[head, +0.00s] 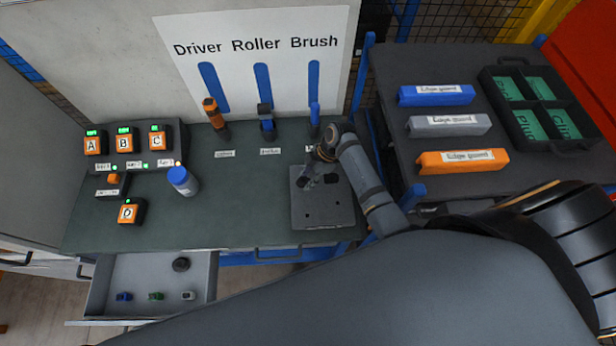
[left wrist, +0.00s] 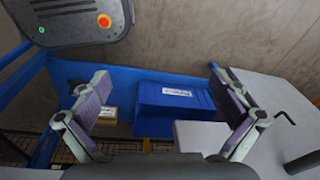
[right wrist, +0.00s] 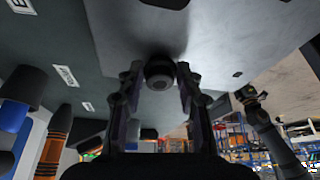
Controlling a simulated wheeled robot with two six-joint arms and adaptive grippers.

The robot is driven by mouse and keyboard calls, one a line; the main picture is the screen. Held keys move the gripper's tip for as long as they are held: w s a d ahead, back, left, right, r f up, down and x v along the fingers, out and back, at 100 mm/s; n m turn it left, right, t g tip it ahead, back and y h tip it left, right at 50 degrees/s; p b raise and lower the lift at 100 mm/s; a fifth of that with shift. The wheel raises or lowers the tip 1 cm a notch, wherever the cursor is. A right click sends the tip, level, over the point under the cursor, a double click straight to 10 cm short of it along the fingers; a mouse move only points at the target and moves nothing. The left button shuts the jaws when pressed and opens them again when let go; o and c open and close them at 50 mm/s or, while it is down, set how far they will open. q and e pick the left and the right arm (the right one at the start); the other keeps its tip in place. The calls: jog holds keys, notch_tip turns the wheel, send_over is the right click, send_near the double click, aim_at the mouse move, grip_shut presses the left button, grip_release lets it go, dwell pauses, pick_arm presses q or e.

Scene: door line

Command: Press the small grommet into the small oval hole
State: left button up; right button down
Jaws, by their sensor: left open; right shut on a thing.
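My right gripper (head: 318,180) is over the grey plate (head: 322,214) on the green bench. In the right wrist view its fingers (right wrist: 160,92) are shut on a small dark round grommet (right wrist: 160,72), close to the plate surface. I cannot tell whether the grommet touches the plate. The plate has small dark holes; one dark slot (right wrist: 237,74) shows to the right of the fingers. Which one is the small oval hole is not clear, and the gripper hides part of the plate. My left gripper (left wrist: 165,108) is open and empty, away from the bench work.
An open drawer (head: 103,286) holds a black ring (head: 181,264) and several small coloured parts. A blue-capped bottle (head: 182,181) and orange button boxes (head: 124,140) stand on the left. Tools stand at the back of the bench. Edge guards (head: 462,160) and a black tray (head: 508,122) lie right.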

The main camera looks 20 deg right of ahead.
jog(key=c, duration=0.8)
grip_release()
notch_tip(320, 180, up, 10)
jog(key=shift+c, duration=0.3)
